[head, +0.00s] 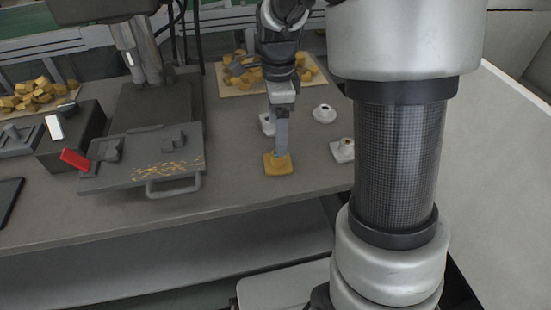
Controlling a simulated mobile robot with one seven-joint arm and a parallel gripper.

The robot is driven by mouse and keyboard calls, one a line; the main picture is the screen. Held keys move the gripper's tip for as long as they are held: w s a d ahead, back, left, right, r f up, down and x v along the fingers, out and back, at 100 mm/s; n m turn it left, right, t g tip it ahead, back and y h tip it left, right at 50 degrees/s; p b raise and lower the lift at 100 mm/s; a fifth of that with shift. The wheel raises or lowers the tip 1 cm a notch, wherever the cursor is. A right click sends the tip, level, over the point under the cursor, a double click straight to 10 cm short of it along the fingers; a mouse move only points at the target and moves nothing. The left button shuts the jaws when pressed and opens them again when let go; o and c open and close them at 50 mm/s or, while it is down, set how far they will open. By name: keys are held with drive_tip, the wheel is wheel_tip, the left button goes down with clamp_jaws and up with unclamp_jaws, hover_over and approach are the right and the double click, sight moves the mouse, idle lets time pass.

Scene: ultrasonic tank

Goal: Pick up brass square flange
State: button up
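The brass square flange (272,168) lies on the grey workbench, near the middle of the head view. It is a flat, golden square plate with its upper part partly covered by my gripper. My gripper (281,151) points straight down onto it, with the fingertips at the flange's raised middle. I see the fingers side-on as one narrow grey strip, so the gap between them is hidden. I cannot tell whether they grip the flange or whether it is lifted.
Silvery flanges stand close by: one behind left (266,124), one behind right (324,113), one to the right (343,150). Trays of brass pieces (240,88) lie behind. The bench's front edge is near.

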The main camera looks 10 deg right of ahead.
sight(278, 159)
wheel_tip(278, 159, down, 10)
drive_tip(key=shift+w+d+r+b, duration=0.1)
drive_tip(key=shift+b, duration=1.05)
drive_tip(key=c, duration=1.7)
drive_tip(key=shift+c, duration=0.4)
drive_tip(key=shift+r, duration=0.1)
